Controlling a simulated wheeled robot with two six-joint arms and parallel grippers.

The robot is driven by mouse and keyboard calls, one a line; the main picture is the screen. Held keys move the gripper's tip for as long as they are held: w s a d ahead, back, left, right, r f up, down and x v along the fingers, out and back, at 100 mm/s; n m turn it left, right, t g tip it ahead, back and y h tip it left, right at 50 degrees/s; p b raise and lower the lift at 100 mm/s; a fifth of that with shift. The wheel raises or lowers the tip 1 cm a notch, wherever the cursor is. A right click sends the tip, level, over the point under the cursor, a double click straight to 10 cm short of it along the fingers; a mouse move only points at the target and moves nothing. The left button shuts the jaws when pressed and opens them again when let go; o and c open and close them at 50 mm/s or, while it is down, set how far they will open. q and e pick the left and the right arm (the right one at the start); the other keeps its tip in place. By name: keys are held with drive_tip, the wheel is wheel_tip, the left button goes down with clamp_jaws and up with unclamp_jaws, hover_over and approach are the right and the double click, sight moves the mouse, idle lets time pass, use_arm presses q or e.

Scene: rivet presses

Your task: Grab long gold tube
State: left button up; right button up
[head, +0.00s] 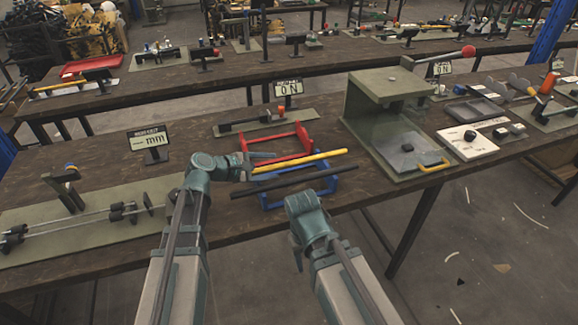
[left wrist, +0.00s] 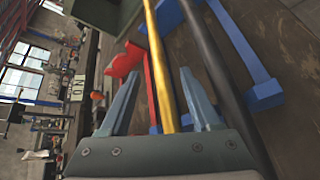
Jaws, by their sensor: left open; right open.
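The long gold tube (head: 310,159) lies slanted between the red rack and the blue rack, and I cannot tell which bears it. In the left wrist view the gold tube (left wrist: 163,75) runs lengthwise between the two fingers of my left gripper (left wrist: 158,74). That gripper is open, with gaps beside the tube. In the head view my left gripper (head: 262,158) is at the tube's left end. A long black tube (head: 285,182) lies in front, on the blue rack; it also shows in the left wrist view (left wrist: 208,65). My right gripper (head: 298,258) is open and empty, low near the table's front edge.
The red rack (head: 303,133) stands behind the blue rack (head: 328,190). A green press box (head: 370,118) stands to the right. Signs marked "mm" (head: 151,139) and "ON" (head: 288,88) stand behind. A rail fixture (head: 80,225) is at left.

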sight(285, 165)
use_arm(q)
drive_tip(key=b+x, duration=0.1)
drive_tip(key=x, duration=0.4)
drive_tip(key=shift+d+r+b, duration=0.1)
drive_tip(key=shift+d+b, duration=0.2)
drive_tip(key=shift+b, duration=0.1)
drive_tip(key=shift+r, duration=0.1)
clamp_jaws()
